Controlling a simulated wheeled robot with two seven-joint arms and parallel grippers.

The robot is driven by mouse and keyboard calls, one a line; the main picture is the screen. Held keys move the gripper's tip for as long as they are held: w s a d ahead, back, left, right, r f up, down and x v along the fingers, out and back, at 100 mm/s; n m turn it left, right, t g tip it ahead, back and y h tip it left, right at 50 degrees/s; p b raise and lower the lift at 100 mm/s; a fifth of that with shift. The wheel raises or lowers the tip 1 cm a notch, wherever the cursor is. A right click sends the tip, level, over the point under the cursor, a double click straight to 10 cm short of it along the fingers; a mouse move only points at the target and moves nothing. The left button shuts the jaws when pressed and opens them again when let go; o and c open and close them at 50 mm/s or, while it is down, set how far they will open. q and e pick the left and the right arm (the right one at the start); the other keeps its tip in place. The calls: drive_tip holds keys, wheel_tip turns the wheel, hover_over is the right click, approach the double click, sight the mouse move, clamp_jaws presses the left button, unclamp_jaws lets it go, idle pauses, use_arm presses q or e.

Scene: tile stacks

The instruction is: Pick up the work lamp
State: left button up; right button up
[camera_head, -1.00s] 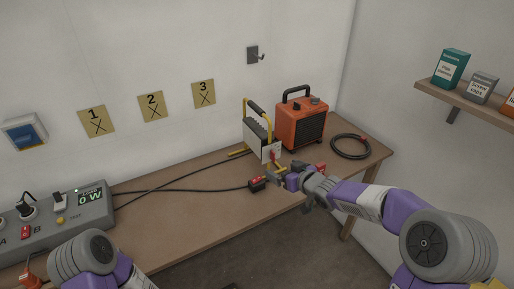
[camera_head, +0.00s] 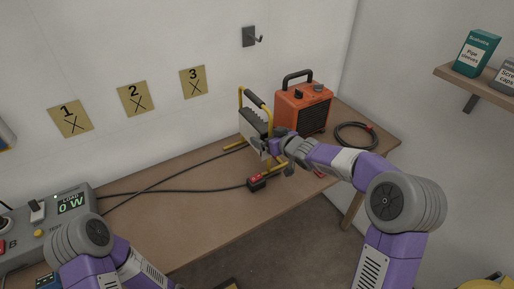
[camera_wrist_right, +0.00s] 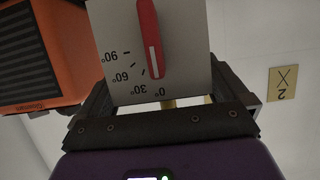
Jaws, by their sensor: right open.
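The work lamp (camera_head: 250,125) stands on the bench in the head view, with a yellow tube frame, a black grip on top and a ribbed pale body. My right gripper (camera_head: 270,149) is at its right front side and hides part of it. In the right wrist view, a pale plate (camera_wrist_right: 185,60) with an angle scale and a red pointer (camera_wrist_right: 149,40) fills the space ahead of the open right gripper (camera_wrist_right: 165,100). I cannot tell whether the fingers touch it. My left arm shows at the lower left, but its gripper is out of view.
An orange heater (camera_head: 303,107) stands close behind and right of the lamp. A coiled black cable (camera_head: 355,136) lies further right. A red and black switch box (camera_head: 257,183) with cables sits in front. A load meter box (camera_head: 45,228) is at left. The bench middle (camera_head: 185,210) is mostly clear.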

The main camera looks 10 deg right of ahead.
drive_tip(key=shift+w+a+f, duration=0.15)
drive_tip(key=shift+w+a, duration=0.05)
drive_tip(key=shift+w, duration=0.15)
drive_tip(key=shift+c, duration=0.2)
drive_tip(key=c, duration=1.7)
drive_tip(key=shift+w+r, duration=0.1)
drive_tip(key=shift+r, duration=0.25)
drive_tip(key=shift+c, duration=0.3)
